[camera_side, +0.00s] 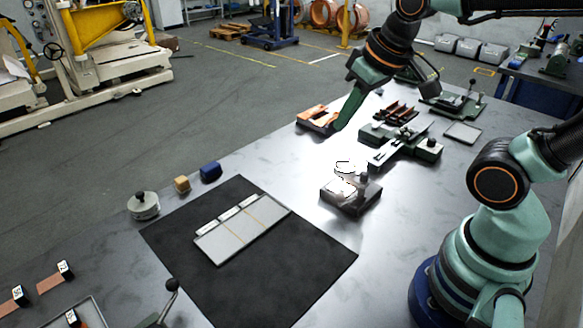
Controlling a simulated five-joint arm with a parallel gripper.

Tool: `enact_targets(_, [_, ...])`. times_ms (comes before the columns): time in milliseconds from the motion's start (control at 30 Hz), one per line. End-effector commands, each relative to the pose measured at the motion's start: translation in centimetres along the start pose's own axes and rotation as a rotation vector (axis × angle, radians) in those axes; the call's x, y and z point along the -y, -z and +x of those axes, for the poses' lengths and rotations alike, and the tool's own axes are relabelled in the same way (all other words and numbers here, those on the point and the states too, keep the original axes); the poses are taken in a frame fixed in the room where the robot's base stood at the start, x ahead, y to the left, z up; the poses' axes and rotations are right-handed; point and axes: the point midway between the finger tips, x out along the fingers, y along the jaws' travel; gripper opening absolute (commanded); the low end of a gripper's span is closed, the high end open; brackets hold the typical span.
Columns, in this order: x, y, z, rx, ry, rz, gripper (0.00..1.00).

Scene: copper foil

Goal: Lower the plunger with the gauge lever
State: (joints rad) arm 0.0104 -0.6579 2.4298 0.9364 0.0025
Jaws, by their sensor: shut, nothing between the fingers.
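A small dark metal block with a bright, glaring top, which looks like the gauge (346,200), stands on the table right of the black mat. A dark knob (363,177) at its right side looks like the gauge lever. Glare washes out the plunger area, so I cannot tell the plunger's height or whether it touches anything. My gripper (339,126) is shut and empty. It points down in the air above the back of the table, and in the picture it is above the gauge, apart from it.
Green fixtures (405,150) stand behind and right of the gauge, with a copper-coloured piece (316,117) at the back edge. A grey sorting tray (240,238) lies on the black mat (300,285).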

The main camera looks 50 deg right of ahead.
Motion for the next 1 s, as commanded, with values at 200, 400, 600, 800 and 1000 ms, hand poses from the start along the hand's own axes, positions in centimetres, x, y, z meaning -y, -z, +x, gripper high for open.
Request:
enact_targets(200, [-0.8, 1.8, 1.1, 0.139, -0.010, 0.030, 0.00])
enact_targets(400, [-1.6, 3.3, 2.7, 0.266, -0.016, 0.057, 0.00])
enact_targets(600, [-2.5, 4.5, 4.9, 0.394, -0.021, 0.085, 0.00])
enact_targets(800, [-3.5, 5.3, 7.5, 0.516, -0.023, 0.114, 0.00])
enact_targets(1000, [-4.2, 5.6, 9.7, 0.607, -0.024, 0.135, 0.00])
